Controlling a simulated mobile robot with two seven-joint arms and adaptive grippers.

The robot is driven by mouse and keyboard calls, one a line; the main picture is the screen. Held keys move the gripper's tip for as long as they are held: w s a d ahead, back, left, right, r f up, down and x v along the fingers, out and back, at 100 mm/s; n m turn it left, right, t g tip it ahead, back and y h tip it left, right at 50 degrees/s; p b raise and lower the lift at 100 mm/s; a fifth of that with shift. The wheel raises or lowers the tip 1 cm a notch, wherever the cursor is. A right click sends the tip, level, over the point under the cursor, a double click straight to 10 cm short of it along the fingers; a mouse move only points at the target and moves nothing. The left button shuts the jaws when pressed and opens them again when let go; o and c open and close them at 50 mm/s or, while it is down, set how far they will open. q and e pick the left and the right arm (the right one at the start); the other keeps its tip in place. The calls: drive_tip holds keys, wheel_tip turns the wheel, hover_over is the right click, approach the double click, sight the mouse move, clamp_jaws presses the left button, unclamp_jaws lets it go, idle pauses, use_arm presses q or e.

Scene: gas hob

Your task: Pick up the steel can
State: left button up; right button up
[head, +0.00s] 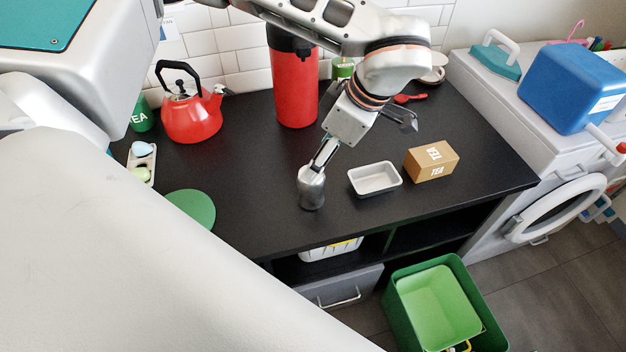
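The steel can (312,192) stands upright on the black worktop (250,150) near its front edge, in the middle of the head view. My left gripper (318,168) reaches down to it from above, with its fingers at the can's top. The fingers overlap the rim and show too small to tell whether they grip it or are open around it. My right gripper is not in view.
A grey tray (374,180) and a tea box (431,161) stand right of the can. A green disc (190,209) lies to the left. A red kettle (192,115) and red canister (295,85) stand behind. A green bin (440,300) is below the front edge.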

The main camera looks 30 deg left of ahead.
sight(311, 188)
use_arm(q)
drive_tip(key=x, duration=0.7)
drive_tip(key=shift+s+d+f, duration=0.2)
drive_tip(key=shift+d+f, duration=0.05)
drive_tip(key=shift+d, duration=0.1)
drive_tip(key=c, duration=0.9)
